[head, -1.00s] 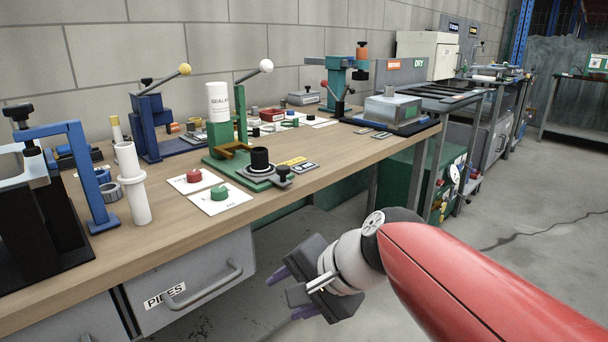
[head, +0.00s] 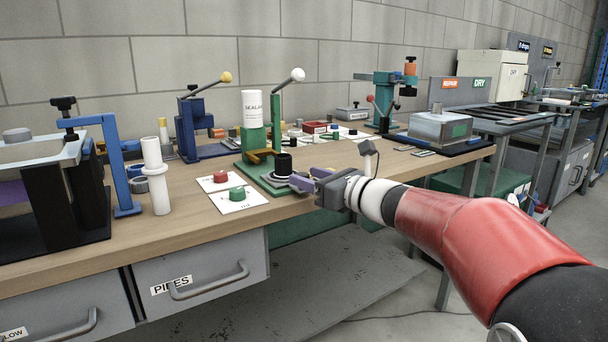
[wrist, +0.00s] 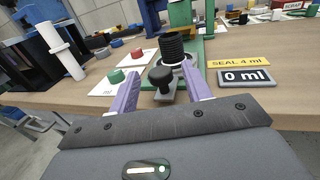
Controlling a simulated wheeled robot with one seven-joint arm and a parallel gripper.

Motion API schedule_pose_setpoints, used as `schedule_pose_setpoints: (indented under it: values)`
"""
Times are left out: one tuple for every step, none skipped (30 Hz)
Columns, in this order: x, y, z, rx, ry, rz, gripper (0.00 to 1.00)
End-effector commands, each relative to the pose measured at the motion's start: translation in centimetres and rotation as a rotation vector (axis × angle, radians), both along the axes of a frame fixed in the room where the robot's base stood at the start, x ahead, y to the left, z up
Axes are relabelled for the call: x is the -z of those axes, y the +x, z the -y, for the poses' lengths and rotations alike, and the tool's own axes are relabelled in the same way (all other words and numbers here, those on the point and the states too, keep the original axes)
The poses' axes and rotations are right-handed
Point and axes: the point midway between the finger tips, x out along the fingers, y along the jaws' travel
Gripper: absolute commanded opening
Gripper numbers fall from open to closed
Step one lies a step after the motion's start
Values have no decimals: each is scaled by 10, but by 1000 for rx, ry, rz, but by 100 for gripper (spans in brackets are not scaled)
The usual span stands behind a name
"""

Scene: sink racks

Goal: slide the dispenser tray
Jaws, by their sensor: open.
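The sealant dispenser is a green stand (head: 254,138) with a white bottle (head: 253,108) and a white-knobbed lever (head: 298,74). At its foot is the grey dispenser tray (wrist: 188,74), carrying a black ribbed cup (wrist: 174,47); the cup also shows in the head view (head: 284,163). A black knob (wrist: 161,79) stands at the tray's near end. My gripper (head: 301,181) is open at the bench's front edge. In the wrist view, its purple fingers (wrist: 162,72) lie on either side of the knob, with visible gaps. My gripper hides the knob in the head view.
Cards with a red button (head: 220,176) and a green button (head: 237,193) lie left of the tray. A white pipe (head: 156,175) stands farther left.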

Motion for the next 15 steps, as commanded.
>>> schedule_pose_setpoints:
  values:
    - [-1, 5, -7, -3, 0, 0, 49]
    - [-1, 7, -9, -3, -1, 1, 49]
    - [0, 10, -12, -2, -1, 1, 49]
    - [0, 12, -14, -1, -1, 0, 49]
    - [0, 13, -15, -1, -2, 1, 49]
    - [0, 15, -17, 0, -2, 1, 49]
    - [0, 16, -18, -1, -2, 1, 49]
    - [0, 16, -19, -1, -2, 2, 49]
    - [0, 16, -20, -1, -2, 2, 49]
    - [0, 17, -20, -1, -2, 2, 49]
    - [0, 17, -20, -1, -2, 2, 49]
    - [0, 17, -20, 0, -2, 2, 49]
    - [0, 17, -20, 0, -2, 2, 49]
    - [0, 17, -20, 0, -2, 2, 49]
    - [0, 17, -20, 0, -2, 2, 49]
